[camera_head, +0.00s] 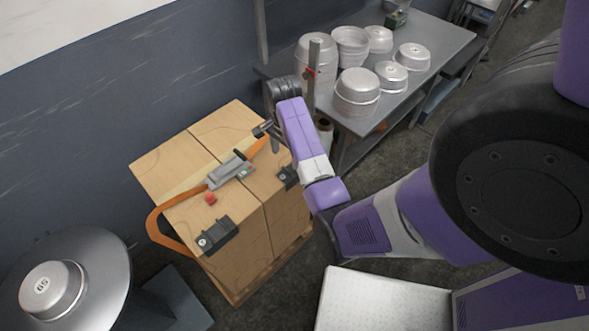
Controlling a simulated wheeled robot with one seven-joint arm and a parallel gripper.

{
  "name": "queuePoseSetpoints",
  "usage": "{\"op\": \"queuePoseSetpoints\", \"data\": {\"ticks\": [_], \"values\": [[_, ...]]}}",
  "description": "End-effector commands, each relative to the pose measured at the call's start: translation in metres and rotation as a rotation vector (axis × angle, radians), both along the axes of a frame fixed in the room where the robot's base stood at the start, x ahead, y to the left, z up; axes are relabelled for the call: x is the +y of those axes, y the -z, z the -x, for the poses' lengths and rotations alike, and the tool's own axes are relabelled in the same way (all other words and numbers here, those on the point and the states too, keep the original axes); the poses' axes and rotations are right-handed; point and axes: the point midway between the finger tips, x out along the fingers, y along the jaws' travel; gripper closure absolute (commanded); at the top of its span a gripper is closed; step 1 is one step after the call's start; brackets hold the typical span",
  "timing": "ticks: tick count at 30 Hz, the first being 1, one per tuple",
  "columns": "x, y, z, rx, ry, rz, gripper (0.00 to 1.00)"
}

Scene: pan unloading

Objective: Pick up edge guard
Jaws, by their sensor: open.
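Two dark pieces sit at the front edge of the carton stack and look like edge guards. One dark edge guard (216,236) is at the near left, with a pale round spot on it. The other dark edge guard (289,178) is at the right, below my arm. My gripper (265,138) is open above the back right part of the carton top, apart from both guards. My wrist hides part of the stack's right corner. I cannot tell whether anything lies between the fingers.
The carton stack (165,165) stands on a pallet. An orange strap (158,225) and a grey strapping tool (231,172) lie on top, near a small red object (210,198). A metal table (440,45) behind holds several pans. A round metal stand (105,270) is at left.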

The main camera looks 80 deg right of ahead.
Motion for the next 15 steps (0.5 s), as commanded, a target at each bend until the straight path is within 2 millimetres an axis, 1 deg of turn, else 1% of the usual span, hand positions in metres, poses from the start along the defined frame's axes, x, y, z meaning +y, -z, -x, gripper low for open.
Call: {"op": "queuePoseSetpoints", "data": {"ticks": [1, 4, 13, 15], "values": [[0.0, -0.003, 0.001, 0.007, 0.02, -0.019, 0.31], [0.002, 0.002, 0.003, 0.017, 0.037, -0.037, 0.31], [0.002, 0.032, 0.004, 0.018, 0.035, -0.037, 0.31], [0.002, 0.043, 0.004, 0.019, 0.036, -0.037, 0.31]]}}
